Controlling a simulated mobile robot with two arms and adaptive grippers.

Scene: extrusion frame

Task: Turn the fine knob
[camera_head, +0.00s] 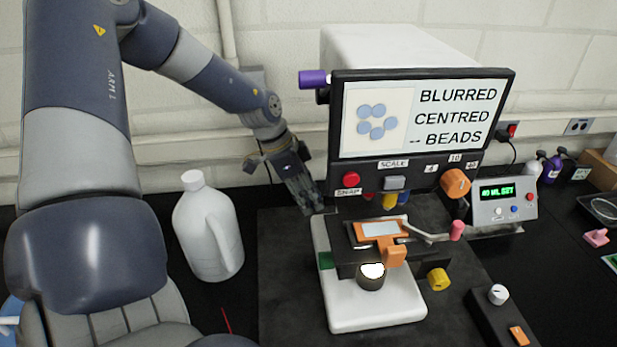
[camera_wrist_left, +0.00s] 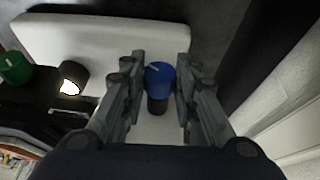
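My left gripper (camera_head: 312,205) is beside the back left of the white microscope (camera_head: 375,312), pointing down. In the left wrist view, its two fingers (camera_wrist_left: 160,75) stand on either side of a blue knob (camera_wrist_left: 159,76) with a light pointer mark. The gap is about the knob's width, and the fingers appear to touch it on both sides. In the head view the blue knob is hidden. A green knob (camera_head: 325,260) sits nearer on the same side and also shows in the left wrist view (camera_wrist_left: 14,68). My right gripper is out of view.
The screen (camera_head: 425,118) above the microscope reads "BLURRED CENTRED -- BEADS". An orange slide holder (camera_head: 394,256) is on the stage, and a yellow knob (camera_head: 438,279) is at the right. A white jug (camera_head: 208,230) stands to the left of the dark mat (camera_head: 285,300).

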